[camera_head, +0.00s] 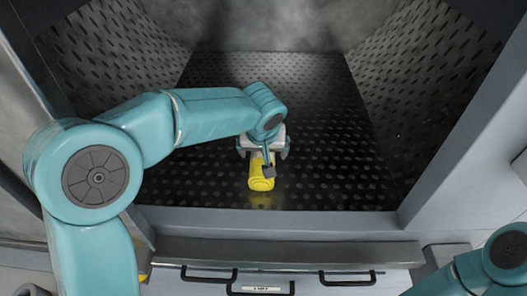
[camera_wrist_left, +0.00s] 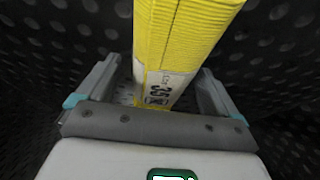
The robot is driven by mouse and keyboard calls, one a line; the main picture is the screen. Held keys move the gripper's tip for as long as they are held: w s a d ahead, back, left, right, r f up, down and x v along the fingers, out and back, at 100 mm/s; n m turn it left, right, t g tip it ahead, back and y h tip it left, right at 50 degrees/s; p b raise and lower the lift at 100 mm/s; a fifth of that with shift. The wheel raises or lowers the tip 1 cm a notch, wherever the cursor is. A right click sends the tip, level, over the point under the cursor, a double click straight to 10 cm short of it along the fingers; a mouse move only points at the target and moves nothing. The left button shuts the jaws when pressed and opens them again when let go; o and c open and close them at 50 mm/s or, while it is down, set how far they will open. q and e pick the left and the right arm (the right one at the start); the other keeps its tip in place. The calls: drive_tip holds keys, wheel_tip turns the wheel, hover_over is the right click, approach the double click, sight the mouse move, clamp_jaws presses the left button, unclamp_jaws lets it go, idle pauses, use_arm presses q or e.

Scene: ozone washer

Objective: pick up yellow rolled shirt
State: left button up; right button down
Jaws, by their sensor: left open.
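The yellow rolled shirt (camera_head: 262,179) lies on the perforated floor of the washer, near its front edge. My left gripper (camera_head: 264,152) is over it, reaching in from the left. In the left wrist view the yellow rolled shirt (camera_wrist_left: 183,38) runs between the two open fingers of my left gripper (camera_wrist_left: 160,85), with a gap on each side. A pale label with dark print shows on the shirt. The shirt's far part is hidden under the gripper in the head view. Part of my right arm shows at the lower right; its gripper is out of view.
The washer's perforated floor (camera_head: 335,180) is clear around the shirt. Perforated side walls rise left and right. A grey front sill (camera_head: 290,222) runs before the opening, with drawers and black handles (camera_head: 348,279) below.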

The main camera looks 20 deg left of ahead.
use_arm(q)
drive_tip(key=shift+x, duration=0.8)
drive_tip(key=shift+c, duration=0.9)
drive_tip(key=c, duration=1)
drive_tip(key=shift+a, duration=0.1)
drive_tip(key=shift+w+r, duration=0.1)
drive_tip(key=shift+r, duration=0.45)
wheel_tip(320, 180, up, 19)
drive_tip(key=p, duration=0.2)
